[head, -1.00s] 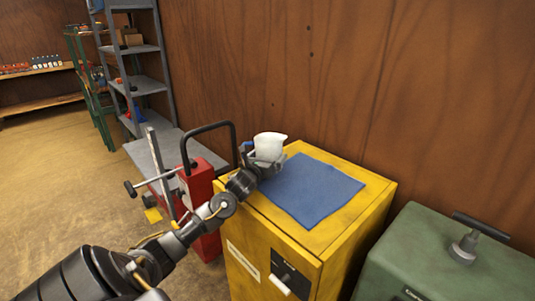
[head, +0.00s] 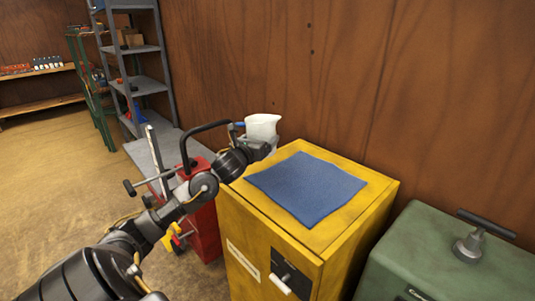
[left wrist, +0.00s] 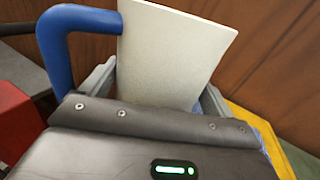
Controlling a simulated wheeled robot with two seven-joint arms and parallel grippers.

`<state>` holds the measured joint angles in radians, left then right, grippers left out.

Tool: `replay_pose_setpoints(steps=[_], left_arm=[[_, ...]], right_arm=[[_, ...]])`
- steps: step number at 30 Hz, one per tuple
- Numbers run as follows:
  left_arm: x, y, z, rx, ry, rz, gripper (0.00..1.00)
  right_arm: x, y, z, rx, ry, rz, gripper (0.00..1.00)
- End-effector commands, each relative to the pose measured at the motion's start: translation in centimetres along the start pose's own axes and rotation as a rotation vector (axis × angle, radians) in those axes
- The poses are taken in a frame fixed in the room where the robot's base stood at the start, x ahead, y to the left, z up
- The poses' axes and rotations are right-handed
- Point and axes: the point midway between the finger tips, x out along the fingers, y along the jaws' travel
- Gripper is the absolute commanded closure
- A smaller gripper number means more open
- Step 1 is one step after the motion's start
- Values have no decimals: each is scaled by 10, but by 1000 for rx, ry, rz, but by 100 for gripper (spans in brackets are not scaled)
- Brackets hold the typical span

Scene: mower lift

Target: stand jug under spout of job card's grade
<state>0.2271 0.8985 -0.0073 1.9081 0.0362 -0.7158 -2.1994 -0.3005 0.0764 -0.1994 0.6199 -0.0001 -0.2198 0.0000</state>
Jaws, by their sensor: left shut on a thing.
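My left gripper (head: 262,148) is shut on a white jug (head: 262,126) and holds it upright, above and behind the back left edge of a yellow cabinet (head: 240,215). In the left wrist view the jug (left wrist: 172,55) stands between the two fingers, with its blue handle (left wrist: 58,45) out to the left. The jug's lower part is hidden behind the gripper. My right gripper is out of view. No job card or spout can be made out.
A blue cloth (head: 306,188) lies on the cabinet top. A red machine (head: 203,225) with a black hoop handle stands left of the cabinet, under my left arm. A green box with a T-handle (head: 440,255) stands right. Grey shelves (head: 140,65) are behind; floor at left is clear.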

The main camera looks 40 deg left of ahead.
Motion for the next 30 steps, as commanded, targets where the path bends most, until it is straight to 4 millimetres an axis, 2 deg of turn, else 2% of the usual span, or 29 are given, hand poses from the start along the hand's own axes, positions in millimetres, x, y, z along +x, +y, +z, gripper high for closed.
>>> replay_pose_setpoints(steps=[2, 6, 12, 19, 30], left_arm=[[-16, 6, 23, 11, -5, -2, 43], [-48, 20, 34, 9, 3, 0, 43], [-73, 31, 49, 4, 3, -1, 43], [-89, 38, 59, -1, 1, -1, 43], [-94, 41, 62, -1, 0, -1, 43]], right_arm=[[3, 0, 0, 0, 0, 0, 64], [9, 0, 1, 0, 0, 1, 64], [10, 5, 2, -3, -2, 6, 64], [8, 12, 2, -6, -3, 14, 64], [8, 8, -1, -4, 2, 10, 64]])
